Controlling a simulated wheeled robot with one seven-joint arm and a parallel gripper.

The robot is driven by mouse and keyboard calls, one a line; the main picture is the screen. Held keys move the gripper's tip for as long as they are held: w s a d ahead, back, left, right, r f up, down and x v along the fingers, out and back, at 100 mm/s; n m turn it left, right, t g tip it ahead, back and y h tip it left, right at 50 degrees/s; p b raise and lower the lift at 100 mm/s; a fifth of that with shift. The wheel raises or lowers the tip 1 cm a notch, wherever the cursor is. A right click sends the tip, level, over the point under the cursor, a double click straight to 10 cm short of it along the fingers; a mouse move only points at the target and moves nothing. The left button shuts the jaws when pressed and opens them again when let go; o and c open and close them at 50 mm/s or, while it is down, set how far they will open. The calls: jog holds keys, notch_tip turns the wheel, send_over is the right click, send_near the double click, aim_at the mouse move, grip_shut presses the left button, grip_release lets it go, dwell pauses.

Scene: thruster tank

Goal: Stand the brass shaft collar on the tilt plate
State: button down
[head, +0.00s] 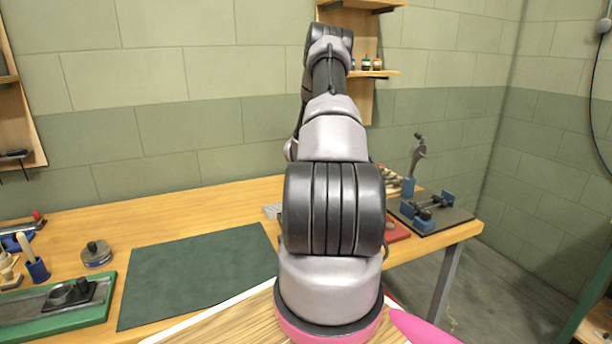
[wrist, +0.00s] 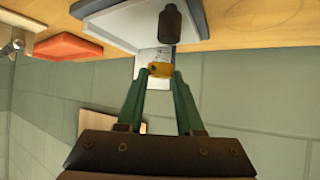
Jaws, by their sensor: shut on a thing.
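In the wrist view, the brass shaft collar (wrist: 161,70) is a small yellow ring-like piece between the green fingertips of my gripper (wrist: 160,73). The gripper is shut on it. Just beyond it is a pale grey-white plate (wrist: 120,22) with a darker raised edge, which may be the tilt plate; its tilt is hard to judge. A small light patch lies right behind the collar, and I cannot tell whether the collar touches anything. In the head view my arm hides the gripper and the collar; only a bit of grey (head: 272,211) shows beside the arm.
A dark cylinder (wrist: 169,23) stands close beyond the collar. A red block (wrist: 68,46) lies to the left in the wrist view. In the head view, a dark fixture plate (head: 448,217) with blue clamps is at the right bench end; a green mat (head: 190,272) lies clear.

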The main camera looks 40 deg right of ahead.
jog(key=shift+f, duration=1.7)
jog(key=shift+f, duration=0.15)
jog(key=c, duration=0.5)
grip_release()
jog(key=shift+c, duration=0.2)
